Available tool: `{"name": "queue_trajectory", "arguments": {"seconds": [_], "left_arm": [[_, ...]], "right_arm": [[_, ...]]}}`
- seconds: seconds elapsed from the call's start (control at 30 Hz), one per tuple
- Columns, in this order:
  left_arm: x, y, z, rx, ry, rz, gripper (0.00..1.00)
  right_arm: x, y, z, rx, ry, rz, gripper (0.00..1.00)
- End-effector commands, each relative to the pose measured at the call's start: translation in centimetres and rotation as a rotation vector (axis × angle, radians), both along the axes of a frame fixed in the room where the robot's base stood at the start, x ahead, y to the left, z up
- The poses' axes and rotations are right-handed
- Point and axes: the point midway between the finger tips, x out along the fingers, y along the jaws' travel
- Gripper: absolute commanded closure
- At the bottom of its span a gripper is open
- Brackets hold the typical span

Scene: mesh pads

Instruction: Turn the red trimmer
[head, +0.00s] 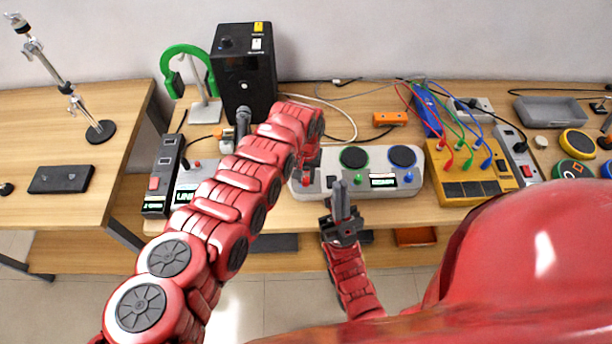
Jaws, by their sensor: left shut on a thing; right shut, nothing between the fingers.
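A white console (350,187) stands near the table's front edge, with a green round pad (354,157), a blue round pad (403,156) and a small display (383,181). My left gripper (306,171) reaches down over the console's left end. It is shut on the red trimmer (306,181), which is mostly hidden by the fingers and wrist. How far the trimmer is turned cannot be seen. My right gripper (341,201) is shut and empty, pointing up just in front of the console.
A white device (185,180) and a black power strip (160,175) lie left of the console, partly behind my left arm. A yellow box (470,175) with coloured leads is on the right. A black speaker (245,75) and green headphones (186,60) stand behind.

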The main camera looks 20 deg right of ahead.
Motion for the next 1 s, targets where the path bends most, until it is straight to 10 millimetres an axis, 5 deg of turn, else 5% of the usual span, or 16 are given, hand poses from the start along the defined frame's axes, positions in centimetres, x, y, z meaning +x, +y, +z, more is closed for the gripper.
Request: {"name": "queue_trajectory", "arguments": {"seconds": [0.73,0.77,0.9,1.0], "left_arm": [[0.12,-0.01,0.14,-0.001,-0.003,0.105,1.0],[0.12,-0.01,0.14,-0.001,-0.003,0.105,0.67],[0.08,0.0,0.1,-0.001,-0.002,0.105,0.42],[0.07,0.0,0.08,0.0,-0.001,0.105,0.41]], "right_arm": [[0.0,0.0,0.03,0.0,0.0,0.0,1.0],[0.0,0.0,0.02,0.0,0.0,0.0,1.0],[0.0,0.0,0.03,0.0,0.0,0.0,1.0],[0.0,0.0,0.01,0.0,0.0,0.0,1.0]]}}
